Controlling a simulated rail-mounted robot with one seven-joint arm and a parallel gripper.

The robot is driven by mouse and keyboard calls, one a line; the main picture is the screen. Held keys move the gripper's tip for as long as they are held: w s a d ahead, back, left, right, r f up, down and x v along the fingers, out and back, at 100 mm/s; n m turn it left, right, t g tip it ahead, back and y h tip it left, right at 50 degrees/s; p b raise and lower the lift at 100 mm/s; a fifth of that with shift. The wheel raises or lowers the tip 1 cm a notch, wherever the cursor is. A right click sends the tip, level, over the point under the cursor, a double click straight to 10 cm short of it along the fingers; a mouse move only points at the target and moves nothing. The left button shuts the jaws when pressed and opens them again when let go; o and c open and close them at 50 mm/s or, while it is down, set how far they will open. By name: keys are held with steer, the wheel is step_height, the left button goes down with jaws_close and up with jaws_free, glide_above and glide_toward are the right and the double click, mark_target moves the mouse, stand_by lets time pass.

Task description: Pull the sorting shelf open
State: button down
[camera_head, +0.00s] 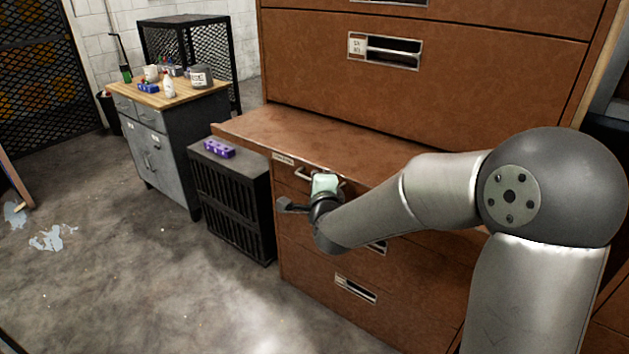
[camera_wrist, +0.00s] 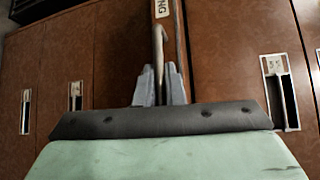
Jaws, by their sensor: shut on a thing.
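The sorting shelf (camera_head: 279,170) is a brown front with a small label and a metal bar handle (camera_head: 303,174), just under a wide brown ledge of the cabinet. In the wrist view the handle (camera_wrist: 158,45) runs up from between my two grey fingers, beside a label (camera_wrist: 161,8) whose visible letters end in "NG". My gripper (camera_head: 330,186) is at this handle; in the wrist view my gripper (camera_wrist: 159,88) is shut on it. My arm hides the right part of the shelf front. I cannot tell how far the shelf stands out.
More brown drawers with label slots (camera_head: 355,289) lie below, and large ones (camera_head: 385,50) above. A black slatted box (camera_head: 232,200) with a purple item (camera_head: 219,149) stands left of the cabinet. A grey workbench (camera_head: 160,150) stands farther left. The floor in front (camera_head: 180,290) is clear.

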steer(key=shift+s+a+f, duration=0.1)
steer(key=shift+s+a, duration=0.2)
steer(key=shift+s, duration=0.1)
steer(key=c, duration=1.5)
jaws_free()
steer(key=shift+c, duration=0.2)
